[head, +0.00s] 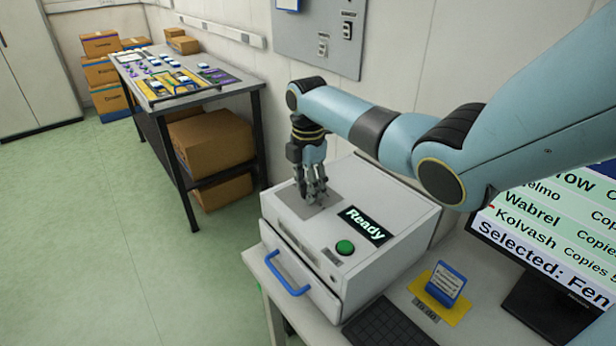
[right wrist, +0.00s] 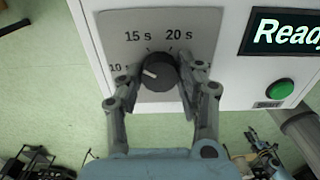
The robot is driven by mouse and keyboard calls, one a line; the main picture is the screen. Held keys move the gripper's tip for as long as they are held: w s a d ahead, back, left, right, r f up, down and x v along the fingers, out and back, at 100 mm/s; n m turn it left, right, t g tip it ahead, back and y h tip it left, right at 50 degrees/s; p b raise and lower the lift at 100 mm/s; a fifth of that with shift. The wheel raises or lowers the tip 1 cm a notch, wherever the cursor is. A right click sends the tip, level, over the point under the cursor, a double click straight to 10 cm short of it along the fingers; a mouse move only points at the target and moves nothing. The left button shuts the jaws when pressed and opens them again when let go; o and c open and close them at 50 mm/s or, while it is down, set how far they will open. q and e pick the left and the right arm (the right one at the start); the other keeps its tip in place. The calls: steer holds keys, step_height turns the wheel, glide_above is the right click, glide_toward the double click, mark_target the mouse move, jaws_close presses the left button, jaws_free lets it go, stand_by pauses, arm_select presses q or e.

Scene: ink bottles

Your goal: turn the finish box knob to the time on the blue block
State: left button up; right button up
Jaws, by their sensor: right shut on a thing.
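The finish box (head: 400,222) is a white box with a blue drawer handle, a green button and a display reading "Ready". Its black knob (right wrist: 160,72) sits on a grey dial plate (right wrist: 112,28) with 10, 15 s and 20 s marks; the label at right is partly hidden by a finger. The knob's white line points left, towards the 10. My right gripper (right wrist: 159,82) is shut on the knob, one finger on each side; in the head view (head: 315,198) it hides the knob. The blue block (head: 446,281) stands on a yellow mat; its writing is too small to read.
A monitor (head: 556,232) stands right of the box, and a keyboard (head: 388,325) lies in front. The mat (head: 461,308) has a "TO DO" label. A table (head: 240,88) with bottles stands at the back left. The floor at left is clear.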

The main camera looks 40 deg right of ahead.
steer(key=m+p, duration=0.1)
steer(key=m, duration=0.1)
steer(key=m+p, duration=0.1)
steer(key=m, duration=0.1)
steer(key=shift+w+d+r+m+p, duration=0.1)
steer(key=shift+r+m+p, duration=0.1)
steer(key=shift+m+p, duration=0.15)
steer(key=m+p, duration=0.2)
steer(key=m, duration=0.2)
steer(key=shift+m, duration=0.25)
steer(key=m+p, duration=0.1)
steer(key=m, duration=0.2)
steer(key=shift+f+m, duration=0.1)
steer(key=shift+m, duration=0.2)
steer(key=m, duration=0.4)
steer(key=shift+m, duration=0.3)
steer(key=o, duration=1.1)
steer(key=shift+f, duration=0.1)
steer(key=shift+o, duration=0.2)
